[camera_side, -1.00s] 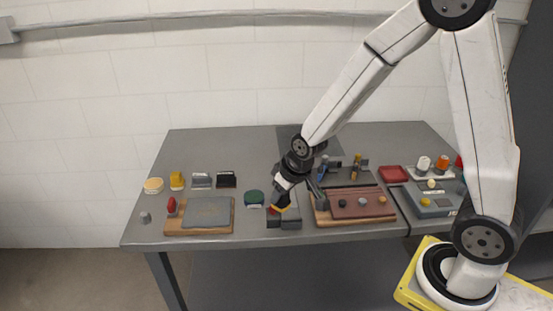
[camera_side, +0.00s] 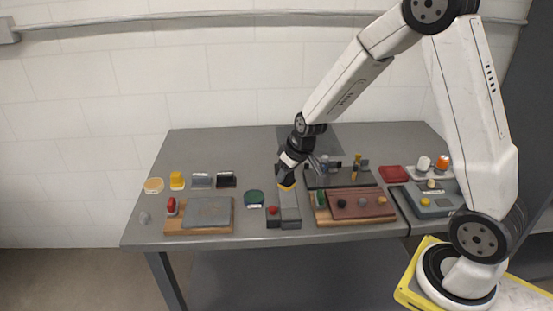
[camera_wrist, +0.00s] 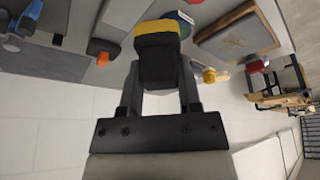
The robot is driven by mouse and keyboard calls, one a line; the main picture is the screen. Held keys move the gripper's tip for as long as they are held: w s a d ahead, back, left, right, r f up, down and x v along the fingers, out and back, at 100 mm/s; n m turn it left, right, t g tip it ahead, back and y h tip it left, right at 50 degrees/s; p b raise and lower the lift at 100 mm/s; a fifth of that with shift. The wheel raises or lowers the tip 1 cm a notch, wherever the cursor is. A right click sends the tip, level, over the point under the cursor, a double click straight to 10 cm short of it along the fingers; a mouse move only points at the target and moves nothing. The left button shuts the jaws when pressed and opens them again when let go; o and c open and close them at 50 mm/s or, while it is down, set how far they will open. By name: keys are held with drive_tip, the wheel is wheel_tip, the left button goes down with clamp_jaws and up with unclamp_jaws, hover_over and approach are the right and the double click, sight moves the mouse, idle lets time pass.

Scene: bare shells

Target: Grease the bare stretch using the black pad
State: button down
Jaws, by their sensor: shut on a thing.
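My gripper (camera_side: 287,180) is above the grey bench, over the far end of a long grey strip (camera_side: 290,208). In the wrist view my gripper (camera_wrist: 160,88) is shut on a black pad (camera_wrist: 160,68) with a yellow layer at its far end. I cannot tell whether the pad touches the strip. A dark box with a red knob (camera_side: 273,211) stands beside the strip's near end. Which part of the strip is bare is too small to tell.
Left of the strip are a green round thing (camera_side: 254,198) and a grey slab on a wooden board (camera_side: 207,213). A reddish-brown block with knobs (camera_side: 357,204) stands to the right. Small holders (camera_side: 201,181) line the back left. The bench's front left corner is mostly clear.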

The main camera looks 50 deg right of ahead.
drive_tip(key=w+d, duration=0.3)
drive_tip(key=d, duration=0.4)
drive_tip(key=shift+s+f, duration=0.1)
drive_tip(key=shift+f, duration=3.75)
drive_tip(key=shift+w+a+f, duration=0.1)
drive_tip(key=shift+w+a, duration=0.1)
drive_tip(key=shift+w, duration=0.05)
drive_tip(key=shift+w+a, duration=1.1)
drive_tip(key=shift+a, duration=0.05)
drive_tip(key=shift+s+a, duration=0.4)
drive_tip(key=shift+a, duration=0.1)
drive_tip(key=shift+s+d, duration=1.45)
drive_tip(key=shift+s, duration=0.05)
drive_tip(key=shift+s+a, duration=0.4)
drive_tip(key=shift+a, duration=0.3)
drive_tip(key=shift+w+a, duration=1.35)
drive_tip(key=shift+w, duration=0.05)
drive_tip(key=shift+s+a, duration=0.5)
drive_tip(key=shift+s, duration=0.05)
drive_tip(key=shift+s+d, duration=1.45)
drive_tip(key=shift+d, duration=0.05)
drive_tip(key=shift+w+r, duration=0.1)
drive_tip(key=shift+r, duration=0.5)
wheel_tip(320, 180, up, 7)
